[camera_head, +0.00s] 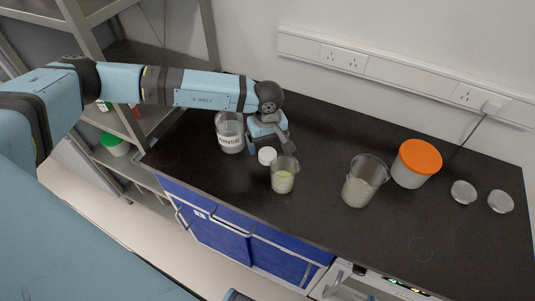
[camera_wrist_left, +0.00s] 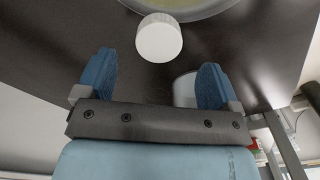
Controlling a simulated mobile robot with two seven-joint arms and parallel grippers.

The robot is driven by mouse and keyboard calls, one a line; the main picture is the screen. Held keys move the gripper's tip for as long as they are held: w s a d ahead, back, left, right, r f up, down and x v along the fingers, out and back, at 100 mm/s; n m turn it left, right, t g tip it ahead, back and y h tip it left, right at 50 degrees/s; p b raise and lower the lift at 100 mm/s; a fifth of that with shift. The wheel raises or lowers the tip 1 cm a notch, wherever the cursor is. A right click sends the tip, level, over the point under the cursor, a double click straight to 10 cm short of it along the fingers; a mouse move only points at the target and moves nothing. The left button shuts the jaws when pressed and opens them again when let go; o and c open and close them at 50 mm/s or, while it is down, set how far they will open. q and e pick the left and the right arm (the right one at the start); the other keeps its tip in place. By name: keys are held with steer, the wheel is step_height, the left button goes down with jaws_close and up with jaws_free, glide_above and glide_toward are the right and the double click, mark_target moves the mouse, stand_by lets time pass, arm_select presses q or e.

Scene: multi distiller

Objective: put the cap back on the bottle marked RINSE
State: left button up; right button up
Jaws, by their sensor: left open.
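The bottle marked RINSE (camera_head: 230,140) stands upright on the dark worktop in the head view. My left arm partly hides its top. A small white cap (camera_head: 267,156) lies on the worktop to the right of the bottle; in the left wrist view it shows as a white disc (camera_wrist_left: 159,40). My left gripper (camera_head: 268,140) is just behind the cap in the head view. In the wrist view the left gripper's blue fingers (camera_wrist_left: 155,78) are spread apart with nothing between them, and the cap lies beyond their tips. My right gripper is not in view.
A beaker with yellow-green liquid (camera_head: 283,180) stands right beside the cap. Further right are a larger beaker with beige contents (camera_head: 358,188), an orange-lidded tub (camera_head: 412,170) and two small round silvery pieces (camera_head: 463,192). A grey shelf rack (camera_head: 128,125) stands left of the worktop.

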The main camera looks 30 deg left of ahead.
mark_target(267, 153)
arm_select(q)
steer(key=shift+f+p, duration=0.6)
steer(key=shift+f, duration=2)
steer(key=c, duration=1)
